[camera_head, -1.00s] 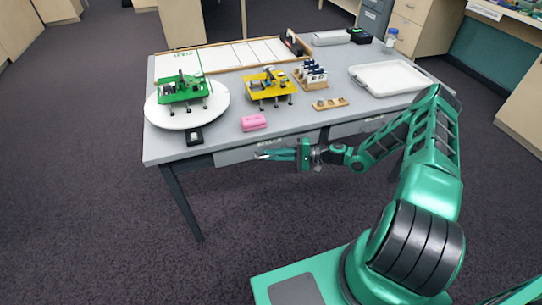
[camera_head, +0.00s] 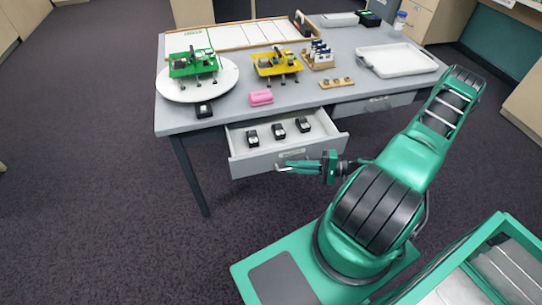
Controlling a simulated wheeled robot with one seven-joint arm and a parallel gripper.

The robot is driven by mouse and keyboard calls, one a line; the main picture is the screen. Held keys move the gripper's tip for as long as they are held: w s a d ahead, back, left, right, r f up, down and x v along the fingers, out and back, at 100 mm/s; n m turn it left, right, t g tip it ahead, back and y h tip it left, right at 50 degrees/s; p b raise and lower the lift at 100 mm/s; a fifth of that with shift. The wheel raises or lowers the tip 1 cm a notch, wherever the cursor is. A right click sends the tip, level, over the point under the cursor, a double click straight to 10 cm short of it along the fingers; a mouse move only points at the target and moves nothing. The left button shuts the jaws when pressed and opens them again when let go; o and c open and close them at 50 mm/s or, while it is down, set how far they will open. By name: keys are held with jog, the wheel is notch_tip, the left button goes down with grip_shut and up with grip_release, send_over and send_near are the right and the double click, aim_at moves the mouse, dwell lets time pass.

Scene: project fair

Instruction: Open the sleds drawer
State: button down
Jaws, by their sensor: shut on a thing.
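The left drawer (camera_head: 248,166) of the grey table is pulled well out. It holds several small black sleds (camera_head: 279,131) in a row. A pale label shows on its front, too small to read. The right drawer (camera_head: 374,104) under the same table top is closed.
A yellow device (camera_head: 275,63), pink block (camera_head: 261,97), wooden rack (camera_head: 318,61) and white tray (camera_head: 377,61) share the table. Floor before the drawer is clear.

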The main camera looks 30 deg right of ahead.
jog(key=s+a, duration=0.1)
jog(key=s, duration=0.6)
jog(key=shift+a+f, duration=0.1)
jog(key=c, duration=2)
grip_release()
jog(key=shift+o, duration=0.8)
jog(key=v, duration=1)
jog(key=shift+s+d, duration=0.2)
jog(key=shift+d, duration=0.05)
